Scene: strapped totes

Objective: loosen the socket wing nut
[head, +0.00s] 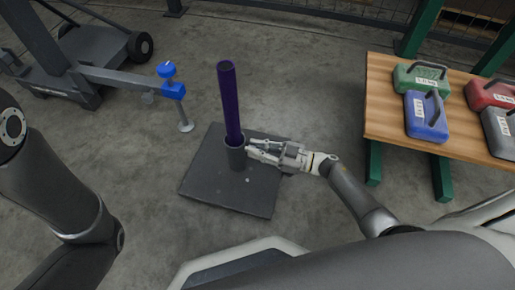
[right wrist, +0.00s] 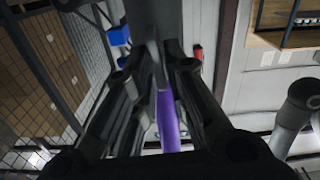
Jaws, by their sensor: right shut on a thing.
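A purple pole (head: 230,100) stands upright in a dark grey socket (head: 236,158) on a square base plate (head: 205,172). It also shows in the right wrist view (right wrist: 167,120). My right gripper (head: 250,149) reaches in from the right, its fingertips at the socket's right side. In the right wrist view my right gripper (right wrist: 163,62) is shut on a small grey piece between its fingertips, which appears to be the wing nut (right wrist: 154,58); the fingers hide most of it. My left arm shows at the left, its gripper out of view.
A blue-clamped stand (head: 172,90) and a wheeled dark frame (head: 95,45) are behind left. A wooden table (head: 385,100) at the right holds green (head: 415,76), blue (head: 424,125), red and grey cases. The floor around the base plate is clear.

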